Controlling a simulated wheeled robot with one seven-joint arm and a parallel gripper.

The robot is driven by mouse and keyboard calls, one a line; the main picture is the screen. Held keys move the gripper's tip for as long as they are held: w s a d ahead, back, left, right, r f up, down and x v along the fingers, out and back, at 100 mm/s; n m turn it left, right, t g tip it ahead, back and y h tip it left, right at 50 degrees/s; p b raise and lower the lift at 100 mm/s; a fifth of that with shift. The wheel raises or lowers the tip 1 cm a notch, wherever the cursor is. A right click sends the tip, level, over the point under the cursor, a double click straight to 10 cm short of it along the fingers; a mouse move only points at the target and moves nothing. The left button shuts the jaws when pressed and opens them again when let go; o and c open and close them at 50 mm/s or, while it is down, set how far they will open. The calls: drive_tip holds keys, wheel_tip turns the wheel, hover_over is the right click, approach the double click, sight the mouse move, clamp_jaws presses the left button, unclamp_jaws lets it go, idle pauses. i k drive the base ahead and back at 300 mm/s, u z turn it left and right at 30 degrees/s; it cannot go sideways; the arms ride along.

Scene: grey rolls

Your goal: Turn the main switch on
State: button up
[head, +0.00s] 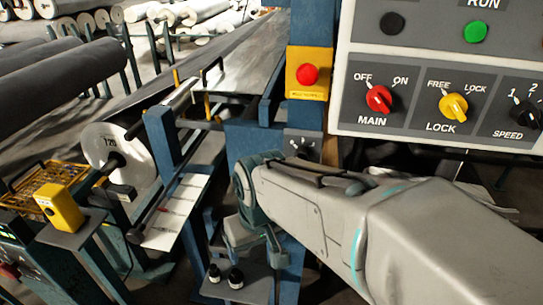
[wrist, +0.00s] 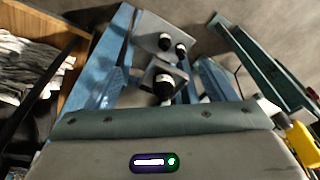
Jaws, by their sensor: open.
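The main switch (head: 379,98) is a red rotary knob on the grey control panel at upper right in the head view, labelled MAIN with OFF at left and ON at right. Its pale pointer leans to the upper left, towards OFF. My gripper (head: 254,243) is low in front of the blue frame, below and left of the switch, and apart from it. It points downward, is open, and seems to hold nothing. The wrist view shows the gripper body along the bottom, and the switch is out of that view.
A yellow LOCK knob (head: 453,107) and a black SPEED knob (head: 525,114) sit right of the switch. A red button on a yellow box (head: 308,75) is at left. Grey rolls (head: 60,75) fill the left.

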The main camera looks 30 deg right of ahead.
sight(378, 98)
drive_tip(key=k, duration=0.5)
drive_tip(key=z, duration=0.5)
drive_tip(key=i, duration=0.4)
drive_tip(key=z, duration=1.2)
